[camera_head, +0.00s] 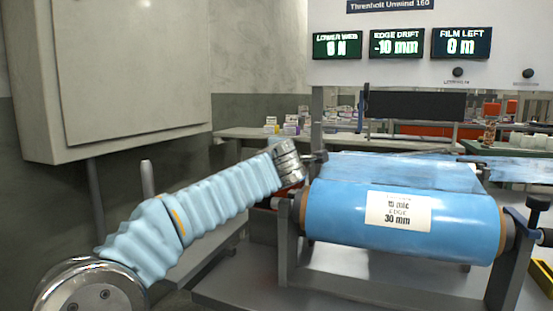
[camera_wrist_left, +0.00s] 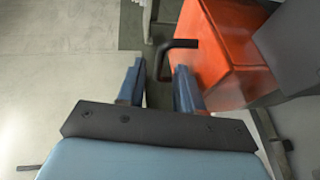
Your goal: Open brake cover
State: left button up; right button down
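An orange box-shaped cover (camera_wrist_left: 228,50) with a black bent handle (camera_wrist_left: 182,43) fills the upper right of the left wrist view. I take it to be the brake cover. My left gripper (camera_wrist_left: 159,66) is open, with its two blue fingers apart. One end of the handle shows in the gap between the fingertips; I cannot tell whether it touches them. In the head view my left arm, in a light blue sleeve, reaches to the roll stand's left side, and its gripper (camera_head: 316,157) is small and partly hidden there. My right gripper is not in view.
A blue film roll (camera_head: 340,212) with a white label lies in the stand (camera_head: 288,245) right of my left arm. A grey cabinet (camera_head: 130,75) hangs at the left. A panel with green displays (camera_head: 396,44) is above. Tables with small items stand behind.

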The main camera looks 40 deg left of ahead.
pick_arm(q)
jog(key=shift+x, duration=1.1)
grip_shut()
dwell(0.7)
